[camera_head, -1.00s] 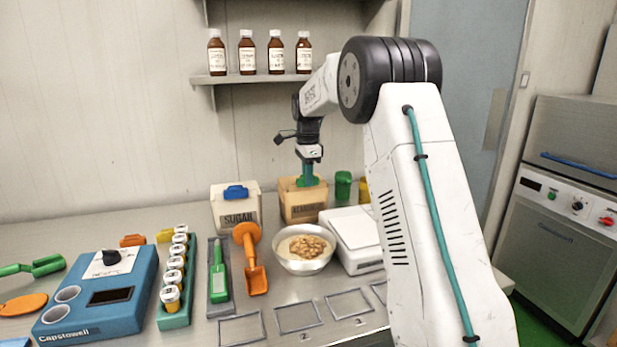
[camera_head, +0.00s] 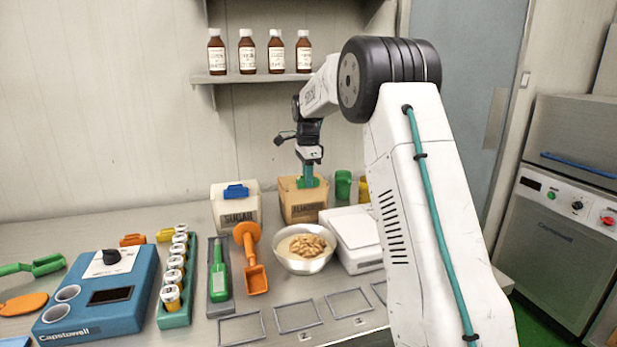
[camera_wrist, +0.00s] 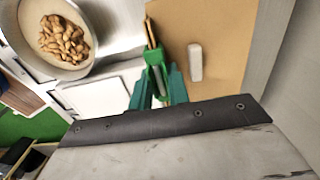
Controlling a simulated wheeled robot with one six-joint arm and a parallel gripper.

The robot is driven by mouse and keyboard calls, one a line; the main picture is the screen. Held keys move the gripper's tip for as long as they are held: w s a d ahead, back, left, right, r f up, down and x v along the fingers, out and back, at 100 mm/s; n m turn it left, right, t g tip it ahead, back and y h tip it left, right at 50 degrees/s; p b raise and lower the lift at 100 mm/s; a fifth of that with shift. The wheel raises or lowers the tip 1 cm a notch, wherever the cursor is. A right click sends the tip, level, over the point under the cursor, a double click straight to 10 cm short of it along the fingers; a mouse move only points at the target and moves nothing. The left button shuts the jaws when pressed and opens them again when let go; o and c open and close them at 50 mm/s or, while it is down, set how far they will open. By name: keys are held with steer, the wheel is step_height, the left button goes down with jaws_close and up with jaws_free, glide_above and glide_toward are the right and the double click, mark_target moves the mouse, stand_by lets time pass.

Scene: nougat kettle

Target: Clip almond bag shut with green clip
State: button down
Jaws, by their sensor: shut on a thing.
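The almond bag (camera_head: 303,208) is a tan bag with dark lettering, upright at the back of the bench. My gripper (camera_head: 309,172) is directly above it, pointing down. In the wrist view, its teal fingers (camera_wrist: 157,88) are shut on the green clip (camera_wrist: 154,55). The clip is at the edge of the bag's tan top (camera_wrist: 218,35), and a thin tan strip shows at the clip's far end. I cannot tell whether the clip grips the bag. The clip also shows low between the fingers in the head view (camera_head: 308,183).
The sugar bag (camera_head: 237,211) with a blue clip stands to the left. A green jar (camera_head: 343,184) is close on the right. In front are a bowl of nuts (camera_head: 304,247) and a white scale (camera_head: 352,240). A shelf with brown bottles (camera_head: 250,79) hangs above.

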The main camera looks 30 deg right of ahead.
steer(key=shift+f, duration=0.15)
stand_by(0.4)
steer(key=c, duration=0.7)
jaws_free()
steer(key=shift+r, duration=3.55)
